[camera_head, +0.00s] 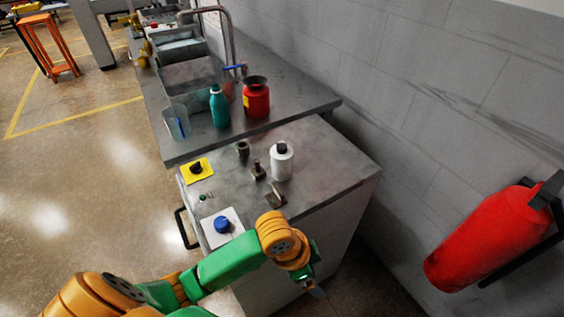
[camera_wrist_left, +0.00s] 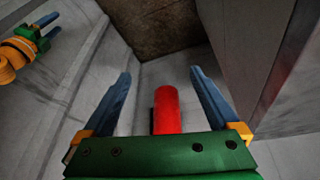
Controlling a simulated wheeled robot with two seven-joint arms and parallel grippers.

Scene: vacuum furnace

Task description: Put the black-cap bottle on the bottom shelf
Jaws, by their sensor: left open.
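A white bottle with a black cap (camera_head: 282,163) stands upright on the grey top of the near cabinet (camera_head: 330,160). An arm coming in from the left ends in my left gripper (camera_head: 318,288), seen small and partly hidden beyond the near edge of this top, apart from the bottle. In the left wrist view, my left gripper (camera_wrist_left: 160,100) has its two blue fingers wide apart with nothing between them at the tips. Another gripper, probably my right (camera_wrist_left: 42,28), shows at upper left; its finger gap is unclear. I cannot make out a bottom shelf.
Near the bottle are small metal parts (camera_head: 258,170), a black-topped item on a yellow square (camera_head: 195,168) and a blue-capped item on a white square (camera_head: 222,225). A teal bottle (camera_head: 219,108) and red container (camera_head: 256,98) stand behind. A red extinguisher (camera_head: 480,240) hangs on the right wall.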

